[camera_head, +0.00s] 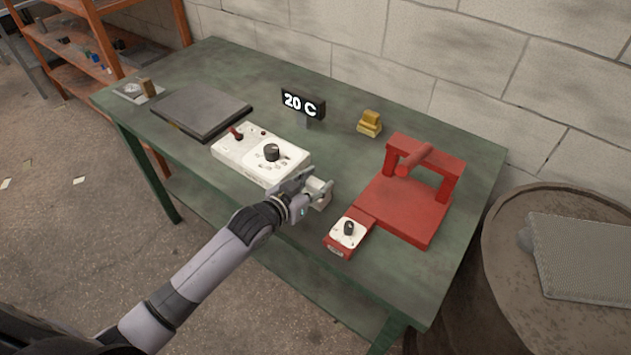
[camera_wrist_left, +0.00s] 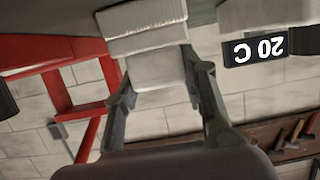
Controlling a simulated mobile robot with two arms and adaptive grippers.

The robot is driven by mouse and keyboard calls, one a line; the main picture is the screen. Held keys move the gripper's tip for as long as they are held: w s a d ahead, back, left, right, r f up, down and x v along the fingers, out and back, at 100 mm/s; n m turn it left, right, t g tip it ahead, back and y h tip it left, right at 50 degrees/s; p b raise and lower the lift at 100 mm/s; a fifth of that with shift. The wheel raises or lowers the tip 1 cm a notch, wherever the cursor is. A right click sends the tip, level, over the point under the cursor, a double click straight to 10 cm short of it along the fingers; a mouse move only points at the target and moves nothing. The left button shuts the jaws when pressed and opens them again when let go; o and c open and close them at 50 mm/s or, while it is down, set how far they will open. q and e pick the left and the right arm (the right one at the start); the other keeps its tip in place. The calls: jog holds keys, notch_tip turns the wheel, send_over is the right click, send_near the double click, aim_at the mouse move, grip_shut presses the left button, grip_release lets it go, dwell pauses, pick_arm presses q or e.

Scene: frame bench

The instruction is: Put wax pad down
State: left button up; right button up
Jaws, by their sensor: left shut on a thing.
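My left gripper (camera_head: 316,186) is over the front part of the green bench, between the white control box and the red frame. It is shut on a small pale pad, which I take as the wax pad (camera_head: 323,202). In the left wrist view the pad (camera_wrist_left: 146,45) is whitish, with a ribbed upper part, and sits between the fingers. I cannot tell whether the pad touches the bench top (camera_head: 350,100). My right gripper is not in view.
The white control box (camera_head: 235,155) is left of the gripper. The red frame (camera_head: 410,205) with a dial unit (camera_head: 347,232) stands right. Behind are a "20 C" display (camera_head: 302,104) and yellow blocks (camera_head: 369,123). A dark plate (camera_head: 200,108) lies left. A barrel (camera_head: 500,270) stands beyond the right end.

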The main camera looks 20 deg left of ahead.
pick_arm(q)
jog(key=o, duration=1.2)
jog(key=shift+f, duration=0.1)
jog(key=shift+s, duration=0.1)
jog(key=b+v, duration=0.1)
jog(key=v, duration=0.9)
jog(key=shift+s+a, duration=0.1)
jog(key=shift+a, duration=0.05)
jog(key=shift+s+a+r, duration=0.25)
jog(key=shift+s+r, duration=0.2)
jog(key=shift+s, duration=0.25)
